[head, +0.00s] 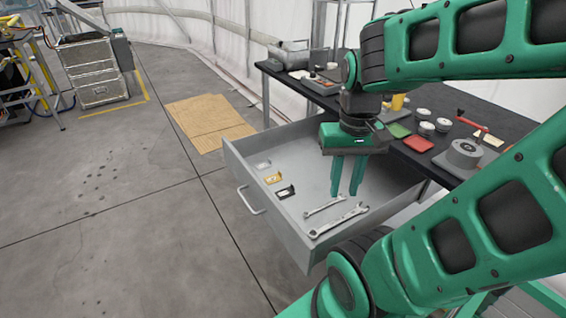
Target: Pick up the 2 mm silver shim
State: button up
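A small silver piece (262,165), which looks like the silver shim, lies in the open grey drawer near its left wall. Its thickness marking is too small to read. A yellow piece (273,179) and a black piece (285,192) lie in a row with it, nearer the drawer front. My gripper (345,194) is over the drawer, to the right of these pieces, with its green fingers pointing down. The fingers are apart with nothing visible between them. The silver piece is fully visible and clear of the gripper.
The open drawer (285,228) has raised walls and a front handle. Two wrenches (340,219) lie at its near end. The dark workbench (455,110) behind holds red and green trays, round parts and a cylindrical device. Cardboard (205,115) lies on the floor.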

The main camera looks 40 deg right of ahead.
aim_at(263, 165)
jog(key=z, duration=0.75)
jog(key=k, duration=1.25)
jog(key=u, duration=0.55)
jog(key=i, duration=1)
